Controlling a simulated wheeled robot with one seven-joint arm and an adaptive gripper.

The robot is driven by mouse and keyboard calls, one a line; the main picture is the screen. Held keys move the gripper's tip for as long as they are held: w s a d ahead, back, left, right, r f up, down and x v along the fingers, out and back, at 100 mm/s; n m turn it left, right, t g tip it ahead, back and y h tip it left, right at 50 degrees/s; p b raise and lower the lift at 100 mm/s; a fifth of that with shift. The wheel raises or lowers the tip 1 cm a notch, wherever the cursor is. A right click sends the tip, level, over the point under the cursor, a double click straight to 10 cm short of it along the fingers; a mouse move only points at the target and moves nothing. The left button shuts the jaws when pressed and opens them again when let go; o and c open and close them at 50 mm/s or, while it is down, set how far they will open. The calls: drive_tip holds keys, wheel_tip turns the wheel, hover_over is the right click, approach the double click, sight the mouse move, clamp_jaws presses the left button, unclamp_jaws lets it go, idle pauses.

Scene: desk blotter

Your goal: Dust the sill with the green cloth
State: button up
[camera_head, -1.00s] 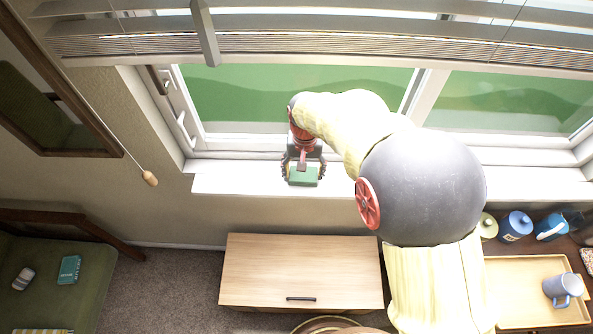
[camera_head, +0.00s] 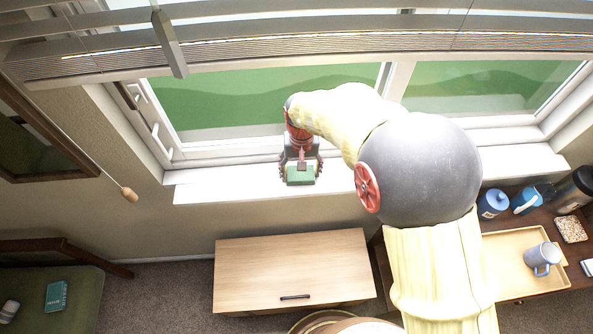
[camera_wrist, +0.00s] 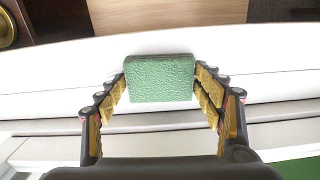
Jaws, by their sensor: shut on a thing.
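The green cloth (camera_wrist: 160,78) is a folded, textured block held between both fingers of my gripper (camera_wrist: 162,84) in the wrist view. In the head view the cloth (camera_head: 300,174) is at the front of my gripper (camera_head: 300,169), over the white window sill (camera_head: 232,188). The gripper is shut on the cloth's two sides. The cloth is at the sill's surface, but I cannot tell whether it touches it. The sill also shows in the wrist view (camera_wrist: 60,75). My arm hides the sill's middle part in the head view.
The window (camera_head: 235,105) rises behind the sill, with raised blinds (camera_head: 330,30) above. A wooden cabinet (camera_head: 290,265) stands below. At right, a tray (camera_head: 510,255) holds a mug (camera_head: 542,258), beside a blue canister (camera_head: 493,203). The sill's left end is clear.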

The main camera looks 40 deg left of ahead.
sight(334, 176)
drive_tip(key=shift+w+d+p, duration=0.3)
drive_tip(key=shift+w+d, duration=1)
drive_tip(key=shift+d, duration=0.25)
drive_tip(key=shift+w+d+p, duration=0.3)
drive_tip(key=shift+w+d, duration=1)
drive_tip(key=shift+d, duration=0.2)
drive_tip(key=shift+w+d+f, duration=0.2)
drive_tip(key=shift+w+d, duration=0.55)
drive_tip(key=shift+d, duration=0.3)
drive_tip(key=shift+w+r+p, duration=0.1)
drive_tip(key=shift+r+p, duration=2.05)
drive_tip(key=shift+r, duration=0.95)
wheel_tip(334, 176, up, 3)
drive_tip(key=shift+r+p, duration=0.1)
drive_tip(key=shift+p, duration=0.95)
